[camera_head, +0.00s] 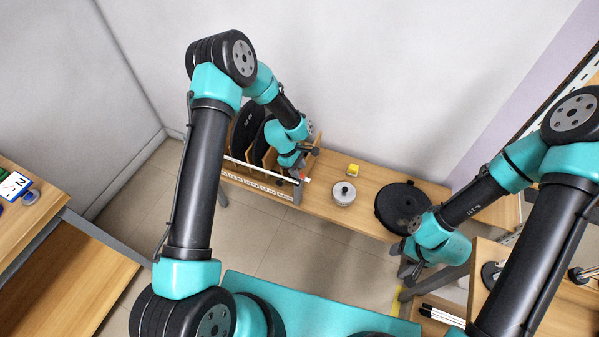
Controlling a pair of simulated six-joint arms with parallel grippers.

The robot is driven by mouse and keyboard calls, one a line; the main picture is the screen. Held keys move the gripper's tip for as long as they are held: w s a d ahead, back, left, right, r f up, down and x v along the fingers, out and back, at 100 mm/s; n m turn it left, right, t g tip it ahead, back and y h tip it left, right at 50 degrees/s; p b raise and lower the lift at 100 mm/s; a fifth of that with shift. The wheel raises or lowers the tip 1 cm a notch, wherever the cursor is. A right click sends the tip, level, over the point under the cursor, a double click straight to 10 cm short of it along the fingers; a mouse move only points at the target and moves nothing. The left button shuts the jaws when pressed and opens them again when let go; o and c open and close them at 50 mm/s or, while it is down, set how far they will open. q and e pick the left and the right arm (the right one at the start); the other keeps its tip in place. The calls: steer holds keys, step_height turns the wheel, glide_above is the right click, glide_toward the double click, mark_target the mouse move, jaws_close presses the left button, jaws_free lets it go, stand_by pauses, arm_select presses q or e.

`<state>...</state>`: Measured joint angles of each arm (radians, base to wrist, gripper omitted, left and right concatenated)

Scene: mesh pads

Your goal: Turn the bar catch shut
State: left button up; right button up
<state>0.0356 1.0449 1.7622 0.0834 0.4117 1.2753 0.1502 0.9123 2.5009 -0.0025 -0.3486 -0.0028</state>
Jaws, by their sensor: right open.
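A wooden rack (256,160) stands at the left end of the far bench and holds black round pads (247,124) upright between its dividers. A thin white bar (240,162), which looks like the bar catch, runs across the front of the rack. My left gripper (298,173) points down at the bar's right end. It is too small and partly hidden to tell whether its fingers grip the bar. My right gripper (406,268) is open and empty, at the near side of the bench's right end, away from the rack. Another black round pad (392,207) lies flat on the bench.
A silver lidded pot (343,194) and a small yellow block (353,169) stand on the bench (320,210) between rack and flat pad. Wooden shelving stands at near right, another table (85,268) at left.

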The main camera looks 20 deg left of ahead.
arm_select(q)
steer(key=shift+x, duration=1.05)
jaws_close()
